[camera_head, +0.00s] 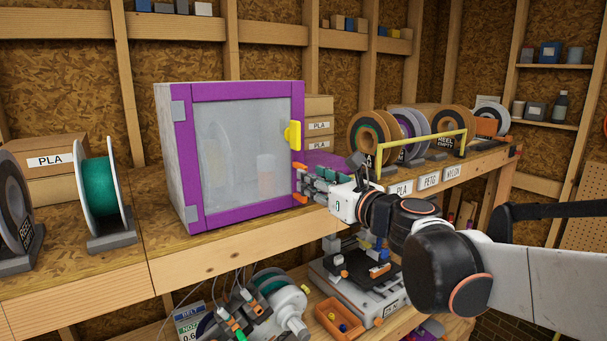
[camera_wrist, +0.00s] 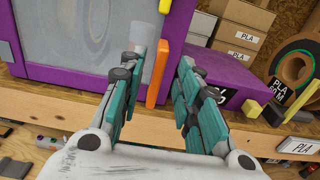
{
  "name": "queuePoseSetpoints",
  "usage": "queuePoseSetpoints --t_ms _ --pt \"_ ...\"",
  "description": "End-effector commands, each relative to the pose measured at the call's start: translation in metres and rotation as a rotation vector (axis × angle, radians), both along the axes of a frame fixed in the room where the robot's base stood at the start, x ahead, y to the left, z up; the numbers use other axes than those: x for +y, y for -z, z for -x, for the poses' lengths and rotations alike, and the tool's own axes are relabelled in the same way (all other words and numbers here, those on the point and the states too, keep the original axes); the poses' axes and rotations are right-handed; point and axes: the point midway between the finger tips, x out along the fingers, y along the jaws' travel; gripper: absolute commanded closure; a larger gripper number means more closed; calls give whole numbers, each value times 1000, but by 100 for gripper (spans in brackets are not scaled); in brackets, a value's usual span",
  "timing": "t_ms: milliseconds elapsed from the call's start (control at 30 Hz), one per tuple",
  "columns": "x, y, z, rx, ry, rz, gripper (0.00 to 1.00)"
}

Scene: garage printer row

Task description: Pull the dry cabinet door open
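The dry cabinet (camera_head: 174,130) is a pale box on the bench with a purple-framed, cloudy clear door (camera_head: 245,208). The door looks closed. A yellow handle (camera_head: 293,135) stands out at the door's right edge; part of it shows at the top of the wrist view (camera_wrist: 165,5). My gripper (camera_head: 300,183) is open and empty, just below the handle and near the door's lower right corner. In the wrist view its teal fingers (camera_wrist: 162,85) are spread apart. I see no contact with the handle.
A purple box (camera_wrist: 228,80) lies right of the cabinet, close to my gripper. PLA boxes (camera_head: 318,125) stand behind it. Filament spools (camera_head: 375,135) and a yellow frame (camera_head: 462,134) are farther right. A green spool (camera_head: 99,187) stands left. A printer (camera_head: 365,290) sits below the bench edge.

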Motion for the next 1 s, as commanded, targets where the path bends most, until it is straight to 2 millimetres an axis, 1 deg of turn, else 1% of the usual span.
queuePoseSetpoints --t_ms 33,100,300,433,700,733,767,800,867,1000 --pt "5 -1 -7 0 -1 0 69" --pt "11 -1 -16 0 -2 0 69" --pt "21 -1 -32 -1 0 1 69" --pt "25 0 -36 -1 0 1 69" --pt "25 0 -37 -1 0 1 69" --pt "25 0 -37 -1 0 1 71" --pt "25 0 -37 -1 0 1 78" --pt "25 0 -37 -1 0 1 87" --pt "25 0 -37 -1 0 1 100" --pt "25 0 -37 -1 0 1 100"
